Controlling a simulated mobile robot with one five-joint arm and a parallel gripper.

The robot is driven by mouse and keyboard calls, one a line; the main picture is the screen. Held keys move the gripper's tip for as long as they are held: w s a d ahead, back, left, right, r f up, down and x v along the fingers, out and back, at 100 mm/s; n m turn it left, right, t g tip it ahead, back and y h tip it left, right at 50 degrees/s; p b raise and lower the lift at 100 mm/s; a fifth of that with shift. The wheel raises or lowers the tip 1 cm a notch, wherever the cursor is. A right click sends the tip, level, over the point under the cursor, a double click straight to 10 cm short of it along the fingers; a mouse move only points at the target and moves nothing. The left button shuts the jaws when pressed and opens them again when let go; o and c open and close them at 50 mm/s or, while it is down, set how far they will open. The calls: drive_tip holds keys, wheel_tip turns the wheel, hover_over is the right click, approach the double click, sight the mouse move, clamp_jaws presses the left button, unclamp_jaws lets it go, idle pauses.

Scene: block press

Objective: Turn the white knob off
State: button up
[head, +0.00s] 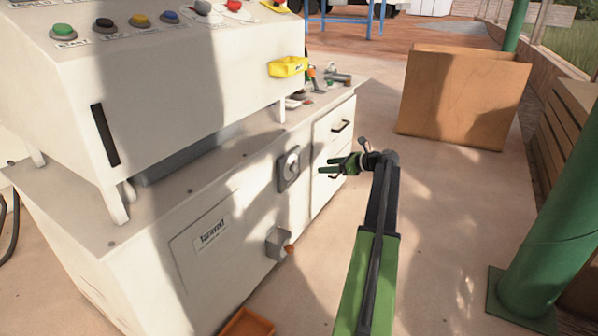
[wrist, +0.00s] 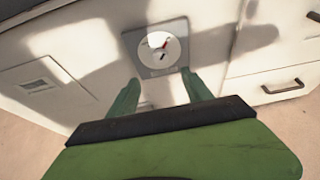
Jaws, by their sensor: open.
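The white knob (head: 291,163) is a round dial on a grey square plate, set in the front side of the white machine (head: 185,175). In the wrist view, the white knob (wrist: 159,50) has a red mark, a small green mark and a dark slot. My gripper (head: 323,169) is green, open and empty. It points toward the machine front, a little to the right of the knob in the head view. In the wrist view, my gripper (wrist: 162,85) has its two fingers apart below the knob, with a gap to it.
Below the knob, a grey box with an orange knob (head: 279,246) juts from the machine. Drawers (head: 333,140) with a handle are to its right. A cardboard box (head: 462,97) and a green post (head: 550,220) stand on the right. The floor between is clear.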

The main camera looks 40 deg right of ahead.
sight(298, 169)
drive_tip(key=b+x, duration=0.1)
drive_tip(key=x, duration=0.3)
drive_tip(key=b+x, duration=0.2)
drive_tip(key=x, duration=0.3)
drive_tip(key=b+x, duration=0.2)
drive_tip(key=x, duration=0.2)
drive_tip(key=shift+w+f, duration=0.2)
drive_tip(key=shift+f, duration=0.2)
drive_tip(key=shift+w+a+f, duration=0.1)
drive_tip(key=shift+w+a, duration=0.15)
drive_tip(key=shift+w, duration=0.35)
clamp_jaws()
